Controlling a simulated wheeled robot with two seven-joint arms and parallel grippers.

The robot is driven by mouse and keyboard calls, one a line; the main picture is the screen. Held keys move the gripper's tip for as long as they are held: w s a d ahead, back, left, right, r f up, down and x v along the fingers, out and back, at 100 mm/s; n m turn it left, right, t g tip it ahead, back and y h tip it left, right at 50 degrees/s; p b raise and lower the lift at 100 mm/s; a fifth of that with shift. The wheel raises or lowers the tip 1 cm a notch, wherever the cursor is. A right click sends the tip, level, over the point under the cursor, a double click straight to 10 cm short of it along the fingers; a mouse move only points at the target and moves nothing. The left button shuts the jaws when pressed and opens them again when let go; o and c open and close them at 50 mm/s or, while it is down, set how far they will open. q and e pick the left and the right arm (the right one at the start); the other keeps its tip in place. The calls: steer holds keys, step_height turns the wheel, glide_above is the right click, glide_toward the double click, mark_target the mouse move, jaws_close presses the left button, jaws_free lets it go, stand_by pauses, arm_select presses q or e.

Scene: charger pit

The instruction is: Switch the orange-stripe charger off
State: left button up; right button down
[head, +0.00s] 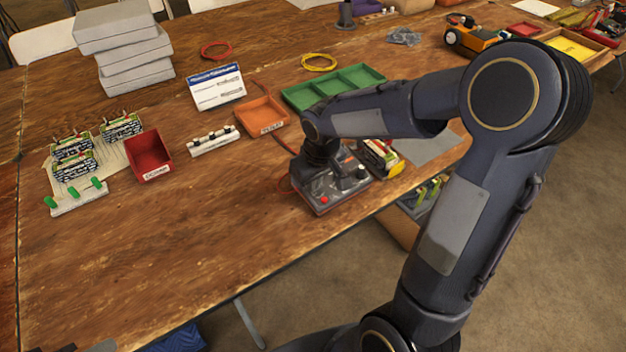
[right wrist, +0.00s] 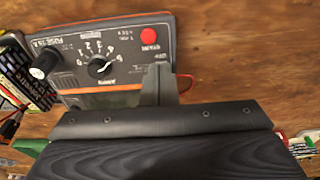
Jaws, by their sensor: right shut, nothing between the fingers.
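The charger (head: 324,203) is a dark grey box near the table's front edge. It also shows in the right wrist view (right wrist: 120,40), with orange lines along its edges. Its face has a round red button (right wrist: 148,38), a black dial with a white pointer (right wrist: 100,67) amid numbers, and a black knob with a pale top (right wrist: 42,66). My right gripper (head: 320,160) is over the charger, mostly hidden by my wrist. In the right wrist view its grey fingers (right wrist: 166,82) are shut and empty, beside the panel below the red button; contact cannot be told. My left gripper is out of view.
A battery pack (head: 380,156) stands right of the charger. Behind are a green tray (head: 335,88) and an orange tray (head: 262,115). The front left table is clear.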

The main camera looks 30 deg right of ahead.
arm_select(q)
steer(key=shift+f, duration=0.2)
arm_select(e)
steer(key=shift+s+f, duration=0.5)
steer(key=shift+f, duration=0.2)
steer(key=shift+w, duration=0.1)
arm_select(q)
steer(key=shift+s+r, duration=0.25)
arm_select(e)
steer(key=shift+w+r, duration=0.3)
steer(key=shift+w, duration=0.25)
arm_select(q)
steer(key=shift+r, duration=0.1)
arm_select(e)
steer(key=shift+r, duration=0.15)
